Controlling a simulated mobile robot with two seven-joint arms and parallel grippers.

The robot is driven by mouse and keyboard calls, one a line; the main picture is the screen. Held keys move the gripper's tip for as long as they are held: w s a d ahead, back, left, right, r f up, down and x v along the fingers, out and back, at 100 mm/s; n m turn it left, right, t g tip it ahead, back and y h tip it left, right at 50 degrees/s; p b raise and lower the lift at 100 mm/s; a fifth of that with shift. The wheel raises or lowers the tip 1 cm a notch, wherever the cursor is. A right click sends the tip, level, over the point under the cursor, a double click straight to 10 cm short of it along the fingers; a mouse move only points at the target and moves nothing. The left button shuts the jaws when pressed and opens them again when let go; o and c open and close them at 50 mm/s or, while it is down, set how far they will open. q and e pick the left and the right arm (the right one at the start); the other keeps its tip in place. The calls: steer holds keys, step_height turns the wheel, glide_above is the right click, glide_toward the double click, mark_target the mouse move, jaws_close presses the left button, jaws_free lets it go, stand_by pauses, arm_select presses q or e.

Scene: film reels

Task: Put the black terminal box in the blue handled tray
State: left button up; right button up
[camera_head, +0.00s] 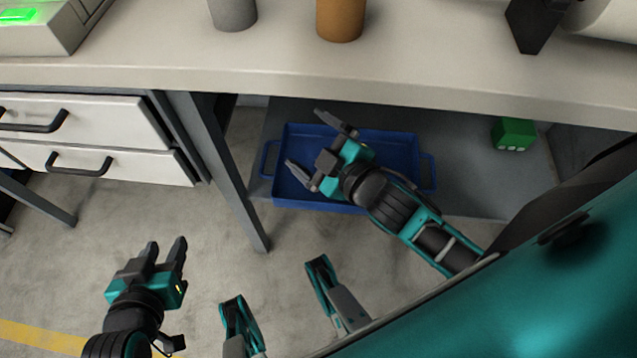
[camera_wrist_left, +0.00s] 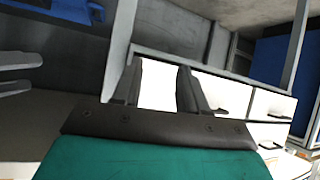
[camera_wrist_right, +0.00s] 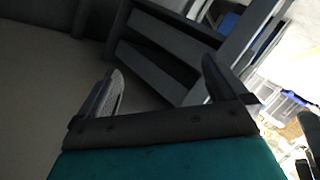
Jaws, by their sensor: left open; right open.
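The blue handled tray (camera_head: 390,146) sits on the grey shelf under the counter in the head view, a handle at each end. My right gripper (camera_head: 311,142) is open and empty above its left half, and the arm hides part of the inside. The visible inside looks empty. The right wrist view shows nothing between the fingers (camera_wrist_right: 160,82). My left gripper (camera_head: 167,246) is open and empty over the floor, left of the tray and apart from it. A black angular block (camera_head: 530,28) stands at the counter's right; I cannot tell whether it is the terminal box.
A green box (camera_head: 514,134) sits on the shelf right of the tray. The counter (camera_head: 270,75) overhangs the shelf, with a grey post (camera_head: 222,165) at its left. White drawers (camera_head: 95,130) stand left. A grey cup (camera_head: 232,12) and a brown cup (camera_head: 340,18) are on the counter.

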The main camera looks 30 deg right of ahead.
steer(key=s+a+f+m+g, duration=0.2)
steer(key=s+f+m+g, duration=0.2)
steer(key=s+m, duration=0.2)
steer(key=shift+f+m, duration=0.15)
steer(key=shift+m, duration=0.85)
steer(key=shift+s, duration=0.1)
